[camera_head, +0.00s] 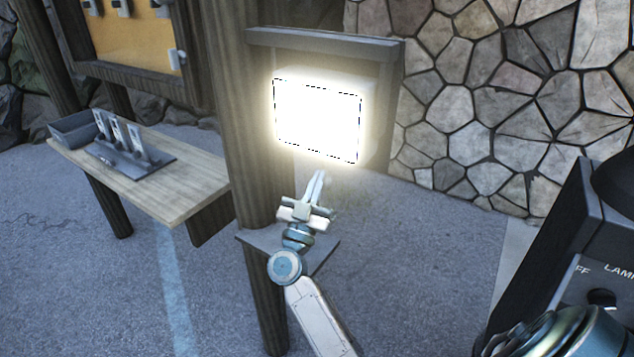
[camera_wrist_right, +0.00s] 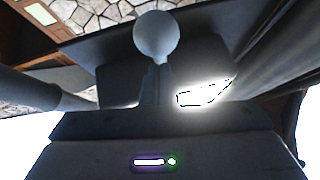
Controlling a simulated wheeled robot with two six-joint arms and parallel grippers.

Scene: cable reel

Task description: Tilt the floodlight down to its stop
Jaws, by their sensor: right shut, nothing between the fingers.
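The floodlight (camera_head: 318,120) is lit, its bright white face outlined by a dashed edge. It sits under a dark hood on a wooden post and faces toward me. My right gripper (camera_head: 319,180) is shut and empty, its fingers pointing up just below the lit face. I cannot tell whether the fingertips touch the lamp. In the right wrist view the lamp's glare (camera_wrist_right: 204,94) shows right of centre. A pale round knob on a stalk (camera_wrist_right: 156,38) stands at the upper middle there; what it belongs to is unclear. My left gripper is not in view.
The wooden post (camera_head: 250,120) rises beside the lamp, with a small grey shelf (camera_head: 325,250) below. A wooden bench (camera_head: 190,195) with a grey bin (camera_head: 72,130) stands left. A dark lamp control box (camera_head: 560,260) is at right. A stone wall (camera_head: 500,90) stands behind.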

